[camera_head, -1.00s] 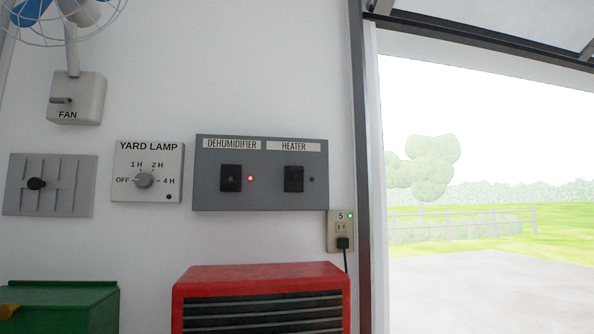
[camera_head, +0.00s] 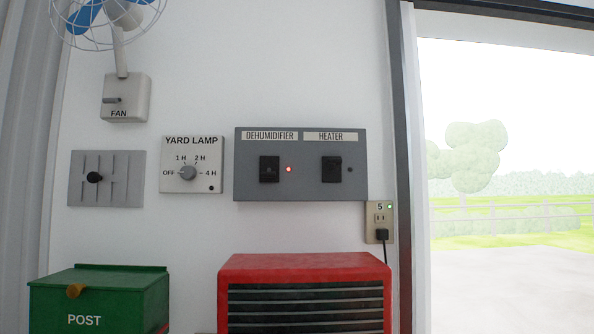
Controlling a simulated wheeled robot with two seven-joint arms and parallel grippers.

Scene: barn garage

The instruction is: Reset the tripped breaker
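No breaker or breaker panel can be made out for certain in the head view. A grey switch panel (camera_head: 300,190) on the white wall carries a black rocker switch labelled DEHUMIDIFIER (camera_head: 269,169), with a lit red light (camera_head: 289,169) beside it. It also carries a black rocker switch labelled HEATER (camera_head: 331,169), with a dark light (camera_head: 350,170) beside it. An outlet marked 5 (camera_head: 380,218) has a small green light and a black plug in it. Neither of my grippers is in view.
Below stand a green POST box (camera_head: 100,305) and a red slatted unit (camera_head: 300,270). A large opening lies at right.

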